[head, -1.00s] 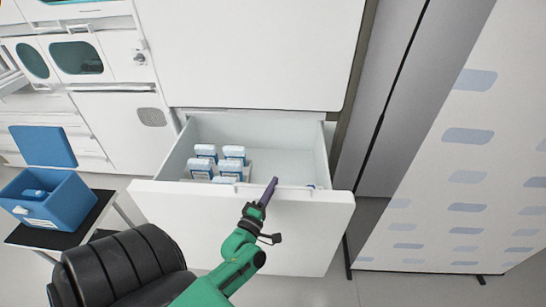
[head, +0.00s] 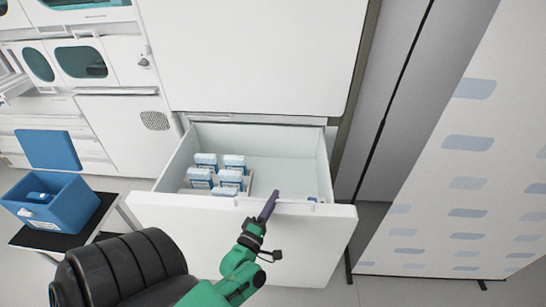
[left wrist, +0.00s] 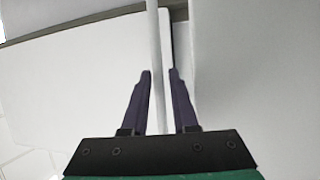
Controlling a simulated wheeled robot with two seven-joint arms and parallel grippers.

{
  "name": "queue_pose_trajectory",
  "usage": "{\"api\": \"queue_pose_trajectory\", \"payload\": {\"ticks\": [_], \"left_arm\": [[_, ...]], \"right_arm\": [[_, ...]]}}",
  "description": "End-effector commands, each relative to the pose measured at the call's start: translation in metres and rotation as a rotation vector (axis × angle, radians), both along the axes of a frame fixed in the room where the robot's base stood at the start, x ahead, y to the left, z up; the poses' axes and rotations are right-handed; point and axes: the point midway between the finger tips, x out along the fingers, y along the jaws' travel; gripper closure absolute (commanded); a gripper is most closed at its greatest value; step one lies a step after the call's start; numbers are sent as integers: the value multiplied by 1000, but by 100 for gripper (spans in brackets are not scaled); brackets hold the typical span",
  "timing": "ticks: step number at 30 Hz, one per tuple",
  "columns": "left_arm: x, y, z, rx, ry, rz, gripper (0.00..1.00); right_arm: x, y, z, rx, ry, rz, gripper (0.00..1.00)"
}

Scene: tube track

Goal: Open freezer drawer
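The white freezer drawer (head: 300,229) is pulled out of the tall white freezer (head: 262,55), and its inside shows from above. My left gripper (head: 269,204) is at the top edge of the drawer front, right of its middle. Several white and blue boxes (head: 201,178) stand inside the drawer at the left. My right gripper is not in view.
A blue box with its lid open (head: 58,206) stands on a dark-topped table at the left. A black rounded part, likely mine, is at the lower left. A pale panel with blue patches (head: 455,160) stands at the right. Floor is free between drawer and panel.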

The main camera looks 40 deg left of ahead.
Motion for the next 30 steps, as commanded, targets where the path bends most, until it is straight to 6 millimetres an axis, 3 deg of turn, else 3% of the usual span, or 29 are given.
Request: {"api": "queue_pose_trajectory", "payload": {"ticks": [6,10,24,30], "left_arm": [[-2,0,0,0,0,0,73],[-15,-4,-4,1,1,0,73],[-119,-30,-25,0,4,-1,73],[-139,-35,-26,0,0,0,73]], "right_arm": [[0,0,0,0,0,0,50],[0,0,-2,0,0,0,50],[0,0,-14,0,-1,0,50],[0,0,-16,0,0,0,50]]}}
